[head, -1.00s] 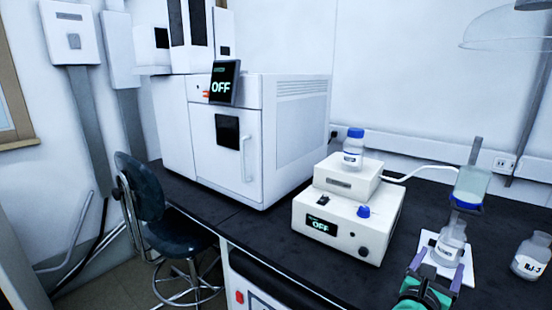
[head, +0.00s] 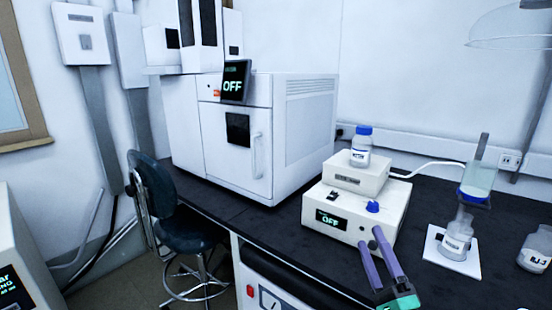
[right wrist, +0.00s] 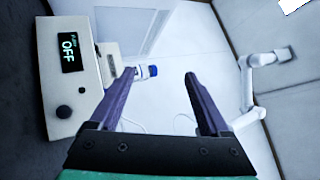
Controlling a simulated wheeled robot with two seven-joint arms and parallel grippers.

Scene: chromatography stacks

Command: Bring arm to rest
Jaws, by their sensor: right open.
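My right gripper (head: 378,240) has purple fingers and a green body. In the head view it is above the front edge of the black bench, in front of the white box with the OFF display (head: 355,212). Its two fingers stand apart with nothing between them. In the right wrist view the open fingers (right wrist: 158,85) point toward the wall, with the OFF box (right wrist: 75,80) to their left. My left gripper is not in view.
A glass bottle with a column (head: 457,235) stands on a white pad at the right, apart from the gripper. Another bottle (head: 537,248) is at the right edge. A blue-capped bottle (head: 360,150) tops the smaller box. A large instrument (head: 290,130) and a chair (head: 190,230) are left.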

